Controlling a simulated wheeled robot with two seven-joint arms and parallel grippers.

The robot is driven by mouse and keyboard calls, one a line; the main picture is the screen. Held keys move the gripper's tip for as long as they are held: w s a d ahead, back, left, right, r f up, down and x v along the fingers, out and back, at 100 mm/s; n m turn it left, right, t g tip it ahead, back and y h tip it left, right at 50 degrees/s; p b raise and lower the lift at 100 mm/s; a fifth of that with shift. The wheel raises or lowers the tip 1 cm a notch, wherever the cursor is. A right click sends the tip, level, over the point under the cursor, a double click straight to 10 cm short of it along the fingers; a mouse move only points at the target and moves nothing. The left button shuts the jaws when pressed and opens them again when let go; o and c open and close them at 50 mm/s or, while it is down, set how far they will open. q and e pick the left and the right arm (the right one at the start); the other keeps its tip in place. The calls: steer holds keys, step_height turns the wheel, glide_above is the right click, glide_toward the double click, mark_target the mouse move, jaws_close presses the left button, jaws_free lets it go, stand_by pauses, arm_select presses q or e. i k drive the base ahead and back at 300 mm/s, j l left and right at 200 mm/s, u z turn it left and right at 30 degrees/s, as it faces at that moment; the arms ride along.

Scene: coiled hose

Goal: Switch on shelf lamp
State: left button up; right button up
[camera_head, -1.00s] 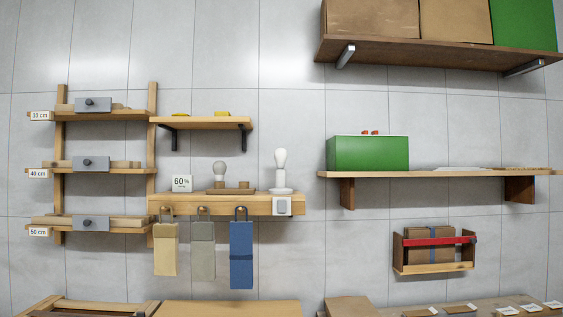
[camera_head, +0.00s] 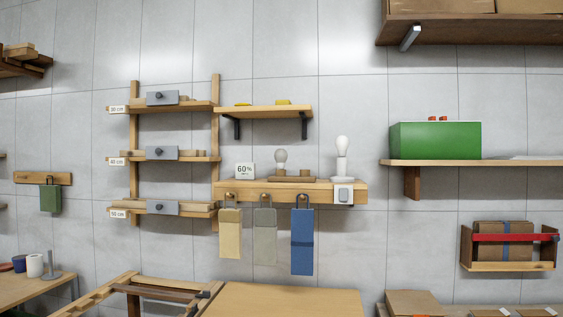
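A white lamp (camera_head: 342,158) with a bare bulb stands upright near the right end of a wooden wall shelf (camera_head: 240,195). The bulb looks white; I cannot tell whether it is lit. A white switch box (camera_head: 344,194) is fixed on the shelf's front edge, just below the lamp. A second, greyer bulb (camera_head: 281,161) stands on a small wooden base to the left on the same shelf. Neither of my grippers is in view.
Yellow, grey and blue (camera_head: 302,241) cloths hang from hooks under the shelf. A small sign (camera_head: 244,170) reads 60%. A rack (camera_head: 134,150) with labelled tiers is to the left. A wooden table (camera_head: 290,300) stands below. A green box (camera_head: 435,141) sits on the right shelf.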

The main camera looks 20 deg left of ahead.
mark_target(344, 192)
steer(key=i+l+u, duration=0.35)
steer(key=i+l, duration=0.9)
steer(key=i, duration=0.15)
